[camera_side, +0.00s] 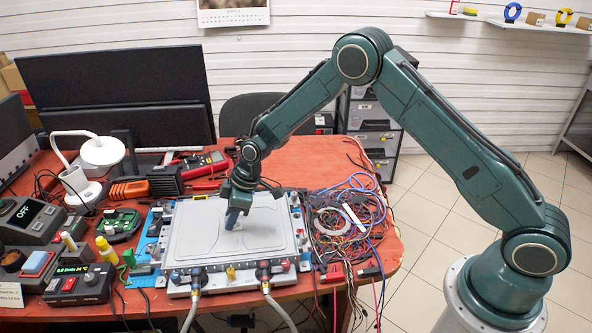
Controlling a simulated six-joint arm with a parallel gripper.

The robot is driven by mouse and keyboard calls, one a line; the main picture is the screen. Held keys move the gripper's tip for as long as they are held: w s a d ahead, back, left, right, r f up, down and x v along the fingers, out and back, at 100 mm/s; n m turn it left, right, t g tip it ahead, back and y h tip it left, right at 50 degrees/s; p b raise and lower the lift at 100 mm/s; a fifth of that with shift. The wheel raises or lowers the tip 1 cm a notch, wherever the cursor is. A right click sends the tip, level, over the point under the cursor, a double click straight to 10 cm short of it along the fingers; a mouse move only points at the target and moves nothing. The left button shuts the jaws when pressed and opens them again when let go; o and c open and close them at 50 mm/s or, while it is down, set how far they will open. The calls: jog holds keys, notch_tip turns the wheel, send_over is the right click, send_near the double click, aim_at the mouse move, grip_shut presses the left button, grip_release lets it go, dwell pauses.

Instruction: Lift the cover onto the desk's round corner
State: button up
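The cover (270,228) is a flat light-grey panel with raised outlines. It lies level on top of a framed unit (302,262) on the reddish-brown desk (322,178). My gripper (233,220) points down at the middle of the cover, with its tips at or just above the surface. The tips look close together, but whether they hold anything is too small to tell. The desk's rounded right end (396,246) is partly covered by loose cables.
Two hoses (192,308) (275,303) run from the unit's front edge down past the desk. A tangle of coloured cables (348,222) fills the right side. Meters (202,163), a lamp (75,180) and control boxes (80,285) crowd the left and back.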

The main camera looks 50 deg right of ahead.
grip_shut()
jog(key=shift+r, duration=0.15)
notch_tip(320, 180, up, 20)
dwell(0.6)
dwell(0.6)
